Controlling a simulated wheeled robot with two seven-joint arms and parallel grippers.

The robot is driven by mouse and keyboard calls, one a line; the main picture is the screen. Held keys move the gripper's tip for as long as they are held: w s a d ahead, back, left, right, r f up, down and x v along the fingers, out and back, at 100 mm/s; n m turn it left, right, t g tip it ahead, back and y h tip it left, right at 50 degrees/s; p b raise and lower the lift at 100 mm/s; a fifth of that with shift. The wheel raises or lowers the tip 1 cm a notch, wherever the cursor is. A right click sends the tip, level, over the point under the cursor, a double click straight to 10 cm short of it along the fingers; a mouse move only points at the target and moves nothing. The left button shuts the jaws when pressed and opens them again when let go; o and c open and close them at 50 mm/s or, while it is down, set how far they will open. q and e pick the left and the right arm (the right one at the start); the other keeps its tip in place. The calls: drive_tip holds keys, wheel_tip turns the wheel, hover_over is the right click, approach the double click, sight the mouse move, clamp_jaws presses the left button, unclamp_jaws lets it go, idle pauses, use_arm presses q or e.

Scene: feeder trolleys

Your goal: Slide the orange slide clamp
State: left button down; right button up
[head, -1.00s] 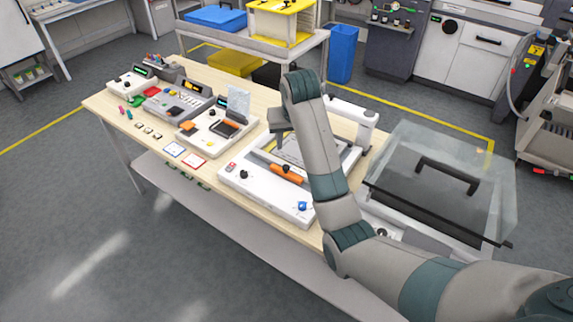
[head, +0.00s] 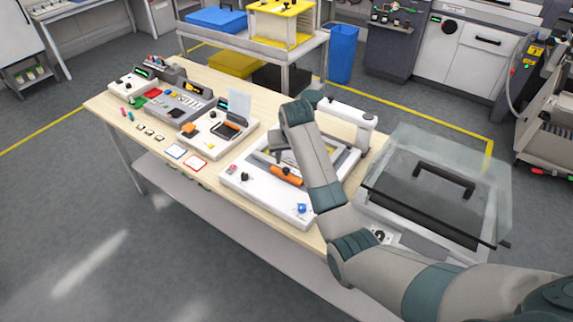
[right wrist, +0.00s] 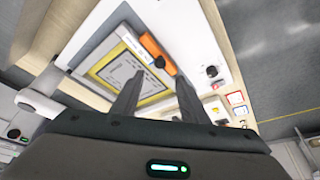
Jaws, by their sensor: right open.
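The orange slide clamp (head: 287,176) lies on the white device (head: 262,195) on the wooden bench, at the near edge of its recessed frame. It also shows in the right wrist view (right wrist: 157,53), with a dark knob on it. My right gripper (head: 279,158) is open and empty, over the device just behind the clamp in the head view. In the right wrist view its two fingers (right wrist: 156,92) point toward the device, apart from each other, with the clamp beyond their tips. My right forearm hides part of the device. My left gripper is not in view.
A black knob (head: 245,177) and a blue knob (head: 302,208) sit on the device's front. Other instruments (head: 218,134) stand to the left on the bench. A clear-lidded box (head: 440,185) stands to the right. A white upright part (head: 366,133) rises behind the device.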

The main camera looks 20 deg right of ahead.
sight(286, 170)
drive_tip(key=p+x, duration=0.1)
drive_tip(key=x, duration=0.8)
drive_tip(key=shift+f+p, duration=0.1)
drive_tip(key=shift+p, duration=0.25)
clamp_jaws()
